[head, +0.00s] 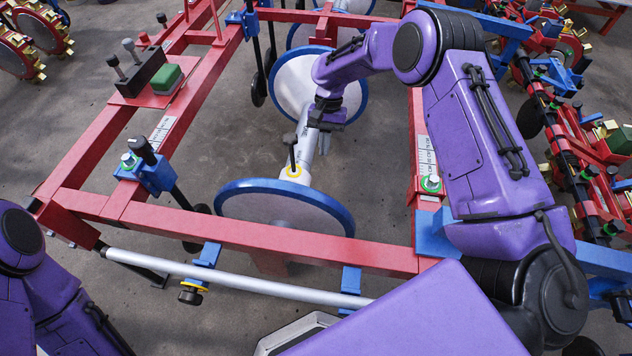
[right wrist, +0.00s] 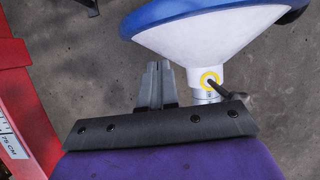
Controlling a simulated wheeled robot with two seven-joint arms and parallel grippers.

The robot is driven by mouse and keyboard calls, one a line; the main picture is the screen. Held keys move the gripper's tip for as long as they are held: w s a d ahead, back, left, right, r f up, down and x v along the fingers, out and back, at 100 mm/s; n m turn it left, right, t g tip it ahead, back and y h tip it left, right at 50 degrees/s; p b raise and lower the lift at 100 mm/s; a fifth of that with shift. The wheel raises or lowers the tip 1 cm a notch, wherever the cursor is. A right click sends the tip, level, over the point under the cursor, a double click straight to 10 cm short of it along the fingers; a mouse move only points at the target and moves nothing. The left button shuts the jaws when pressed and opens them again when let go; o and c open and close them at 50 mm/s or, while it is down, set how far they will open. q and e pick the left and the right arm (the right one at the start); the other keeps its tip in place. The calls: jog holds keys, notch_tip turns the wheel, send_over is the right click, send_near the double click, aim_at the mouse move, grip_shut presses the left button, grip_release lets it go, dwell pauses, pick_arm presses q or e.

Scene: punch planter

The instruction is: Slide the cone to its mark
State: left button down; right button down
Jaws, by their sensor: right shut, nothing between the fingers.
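The near cone (head: 285,205) is a pale cone with a blue rim, its wide face towards me. Its narrow hub carries a yellow ring and a black lever (head: 292,155). In the right wrist view the cone (right wrist: 200,45) spreads upwards from the ringed hub (right wrist: 209,78). My right gripper (head: 325,142) is shut and empty beyond the hub, at its right side. In the right wrist view its fingers (right wrist: 157,84) are left of the hub with a narrow gap. A scale (head: 425,157) lies on the right rail; I cannot tell which mark is the cone's. My left gripper is out of view.
A far blue-rimmed cone (head: 290,88) stands behind my right gripper. The red frame (head: 260,236) surrounds the cones, with another scale (head: 162,130) on its left rail. A pale bar (head: 235,280) crosses in front. Concrete floor shows between the rails.

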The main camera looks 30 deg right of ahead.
jog(key=s+a+f, duration=0.1)
jog(key=f, duration=0.1)
jog(key=s+a+f, duration=0.1)
jog(key=s+f, duration=0.1)
jog(key=f, duration=0.1)
jog(key=s+a+f, duration=0.2)
jog(key=shift+s+f, duration=0.1)
jog(key=shift+f, duration=0.3)
jog(key=shift+s+a, duration=0.25)
jog(key=shift+s, duration=0.15)
